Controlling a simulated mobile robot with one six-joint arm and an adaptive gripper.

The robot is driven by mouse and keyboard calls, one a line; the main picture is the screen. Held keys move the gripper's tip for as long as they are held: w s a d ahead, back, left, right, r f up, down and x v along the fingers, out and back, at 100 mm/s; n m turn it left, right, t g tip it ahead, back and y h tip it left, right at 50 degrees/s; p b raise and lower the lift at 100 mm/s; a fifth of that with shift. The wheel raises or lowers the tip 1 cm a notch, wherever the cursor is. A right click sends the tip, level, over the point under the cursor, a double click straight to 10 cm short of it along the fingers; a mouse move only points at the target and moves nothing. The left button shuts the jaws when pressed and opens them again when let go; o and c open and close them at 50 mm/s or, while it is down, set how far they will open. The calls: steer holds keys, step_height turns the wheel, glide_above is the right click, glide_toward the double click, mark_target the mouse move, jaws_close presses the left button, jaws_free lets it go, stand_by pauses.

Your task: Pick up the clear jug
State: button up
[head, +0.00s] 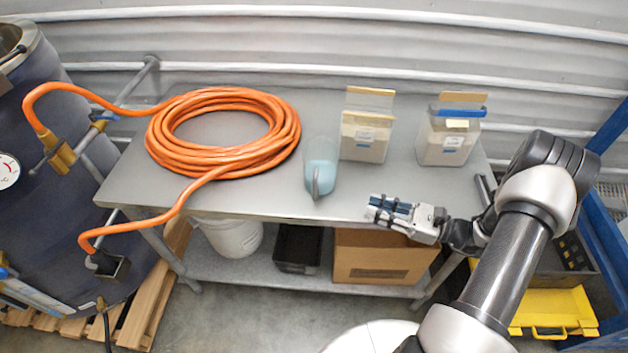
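The clear jug (322,165) stands on the grey metal table (245,205) between the orange hose coil and a box-like container. It holds something pale blue, and its handle points toward the front edge of the table. My gripper (378,210) is at the front edge of the table, to the right of the jug and nearer to me. It points left and is apart from the jug. Its two fingers look spread, with nothing seen between them.
An orange hose (165,150) lies coiled left of the jug, its ends running to a dark tank (70,190). Two containers (365,140) (447,140) stand at the right rear. A white bucket (232,237), black bin (298,249) and cardboard box (385,258) sit on the lower shelf.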

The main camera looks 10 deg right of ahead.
steer(key=b, duration=0.2)
glide_toward(315, 199)
steer(key=w+a+r, duration=0.3)
steer(key=shift+w+a, duration=0.25)
steer(key=shift+w, duration=0.05)
steer(key=x, duration=0.5)
steer(key=shift+a+r+b, duration=0.25)
steer(key=shift+b, duration=0.05)
jaws_close()
